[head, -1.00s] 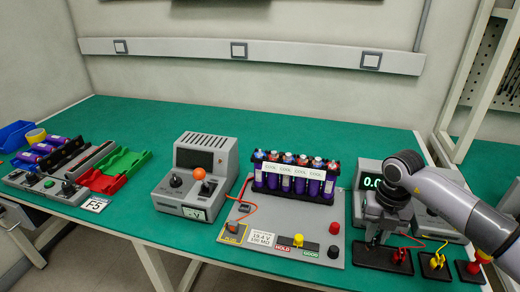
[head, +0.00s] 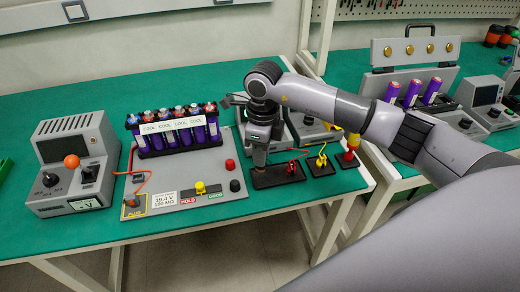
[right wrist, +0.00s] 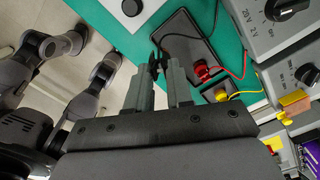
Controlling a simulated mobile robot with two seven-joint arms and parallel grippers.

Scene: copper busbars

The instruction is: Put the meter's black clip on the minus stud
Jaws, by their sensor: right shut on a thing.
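My right gripper (head: 259,165) is shut on the black clip (right wrist: 155,62), at the left end of the black clip rest (head: 281,174). In the right wrist view the clip is between the fingertips (right wrist: 157,72), with a black lead running right. I cannot tell whether it touches the rest. The black stud (head: 235,185), likely the minus one, stands on the grey board left of the gripper, below the red stud (head: 230,164). It shows at the top of the right wrist view (right wrist: 131,7). The grey meter (right wrist: 275,25) is largely hidden behind my arm in the head view. My left gripper is not visible.
A red clip (head: 291,168) sits on the same rest. A yellow clip (head: 321,161) is further right. The purple cell pack (head: 176,136) stands behind the board's yellow knob (head: 200,187). The green bench is clear behind the pack.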

